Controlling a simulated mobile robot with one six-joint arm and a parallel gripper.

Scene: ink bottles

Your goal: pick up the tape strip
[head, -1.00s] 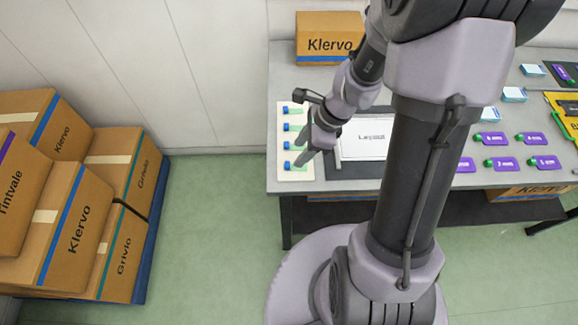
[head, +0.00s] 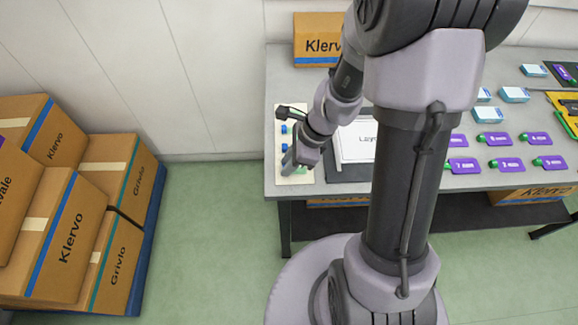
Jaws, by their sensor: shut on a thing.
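A cream board (head: 283,113) lies at the left end of the grey table. Small tape strips with blue ends (head: 284,129) sit on it in a column, partly hidden by my arm. My gripper (head: 291,169) is low over the near end of the board, pointing down. Its fingers are close together on the nearest tape strip (head: 300,171), of which only a little green shows. Most of that strip is hidden by the fingers, and I cannot tell whether it is clear of the board.
A white sheet (head: 357,140) on a dark mat lies right of the board. Purple cards (head: 494,139) with green-capped items and blue-white boxes (head: 514,94) cover the right side. A Klervo carton (head: 316,33) stands at the back. Stacked cartons (head: 66,225) stand on the floor at left.

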